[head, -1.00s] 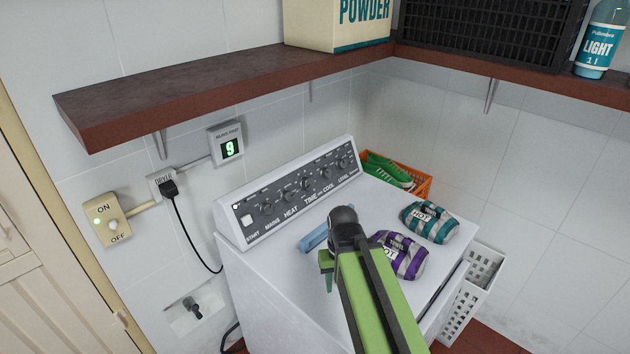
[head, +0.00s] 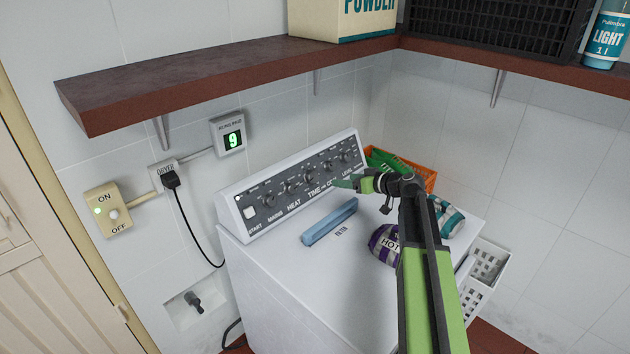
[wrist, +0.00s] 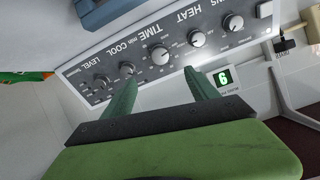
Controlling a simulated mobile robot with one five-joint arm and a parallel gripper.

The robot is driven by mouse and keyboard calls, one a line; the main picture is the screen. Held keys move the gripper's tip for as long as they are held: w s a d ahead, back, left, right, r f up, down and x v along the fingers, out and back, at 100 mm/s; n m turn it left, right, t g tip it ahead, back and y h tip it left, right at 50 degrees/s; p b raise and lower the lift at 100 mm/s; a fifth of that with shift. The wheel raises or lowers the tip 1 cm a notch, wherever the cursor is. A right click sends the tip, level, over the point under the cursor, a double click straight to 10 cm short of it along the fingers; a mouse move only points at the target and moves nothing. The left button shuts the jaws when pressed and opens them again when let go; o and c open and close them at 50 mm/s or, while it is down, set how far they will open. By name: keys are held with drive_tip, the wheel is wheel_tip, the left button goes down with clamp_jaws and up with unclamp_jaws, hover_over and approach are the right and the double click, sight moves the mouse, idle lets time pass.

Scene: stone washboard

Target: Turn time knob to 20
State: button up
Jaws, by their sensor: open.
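The time knob (head: 309,177) is the middle dial on the dryer's slanted grey control panel (head: 253,228), above the TIME label. In the wrist view, which is upside down, the time knob (wrist: 160,56) is a round dark dial with a pale face; its setting is too small to read.
Other knobs, such as the heat knob (wrist: 197,38) and cool knob (wrist: 127,69), flank it closely. A blue bar (head: 330,222) and detergent-like bundles (head: 384,244) lie on the dryer top. A shelf (head: 230,75) overhangs behind. A wall display (head: 233,140) reads 9.

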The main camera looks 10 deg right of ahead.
sight(314, 178)
drive_tip(key=b+x, duration=0.5)
drive_tip(key=x, duration=1)
drive_tip(key=shift+a+f+b, duration=0.15)
drive_tip(key=shift+f+b, duration=0.1)
drive_tip(key=shift+b, duration=0.05)
drive_tip(key=shift+w+a+f, duration=0.1)
drive_tip(key=shift+w+a, duration=0.25)
drive_tip(key=shift+w, duration=0.1)
